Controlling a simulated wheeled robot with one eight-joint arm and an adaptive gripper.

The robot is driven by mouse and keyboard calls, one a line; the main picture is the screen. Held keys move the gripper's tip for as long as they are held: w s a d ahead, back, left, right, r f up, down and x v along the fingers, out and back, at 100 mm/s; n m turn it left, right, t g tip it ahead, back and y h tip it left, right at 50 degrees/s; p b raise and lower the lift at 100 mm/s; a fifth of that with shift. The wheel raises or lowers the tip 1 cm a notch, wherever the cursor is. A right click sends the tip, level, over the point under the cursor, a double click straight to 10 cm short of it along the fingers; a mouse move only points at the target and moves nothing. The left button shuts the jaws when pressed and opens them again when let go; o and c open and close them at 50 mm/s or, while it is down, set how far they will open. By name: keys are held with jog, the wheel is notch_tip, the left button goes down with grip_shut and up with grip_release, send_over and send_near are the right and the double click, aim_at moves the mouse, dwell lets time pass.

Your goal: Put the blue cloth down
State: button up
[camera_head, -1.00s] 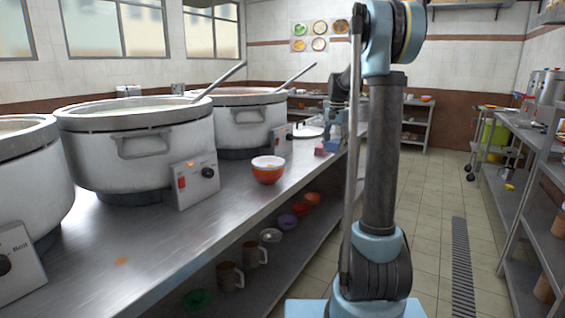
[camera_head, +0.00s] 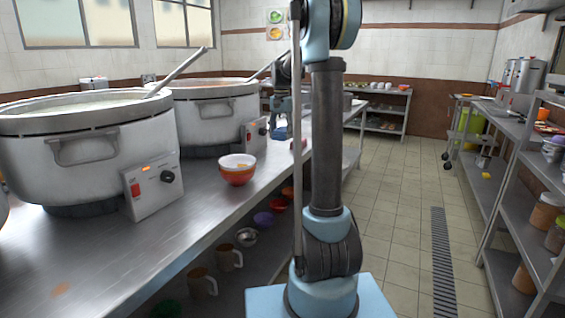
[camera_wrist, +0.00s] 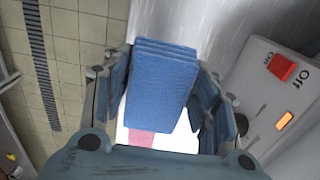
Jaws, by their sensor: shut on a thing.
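The blue cloth (camera_wrist: 160,80) is a folded, layered block between the fingers of my gripper (camera_wrist: 163,92) in the wrist view. My gripper is shut on it. In the head view my gripper (camera_head: 281,103) points down over the far part of the steel counter (camera_head: 200,215), with the blue cloth (camera_head: 280,133) small at its lower end. I cannot tell whether the cloth touches the counter.
A pink item (camera_wrist: 141,138) lies below the gripper on a white patch. A control box with a red switch (camera_wrist: 282,67) stands close at right. Large pots (camera_head: 85,150) and an orange-white bowl (camera_head: 237,170) stand on the counter. The floor (camera_head: 395,200) at right is clear.

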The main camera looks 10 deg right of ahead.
aim_at(281, 161)
notch_tip(281, 161, down, 10)
jog(key=shift+s, duration=0.1)
dwell(0.5)
jog(key=shift+a, duration=0.1)
jog(key=o, duration=1.3)
jog(key=shift+f, duration=0.1)
jog(key=shift+o, duration=0.2)
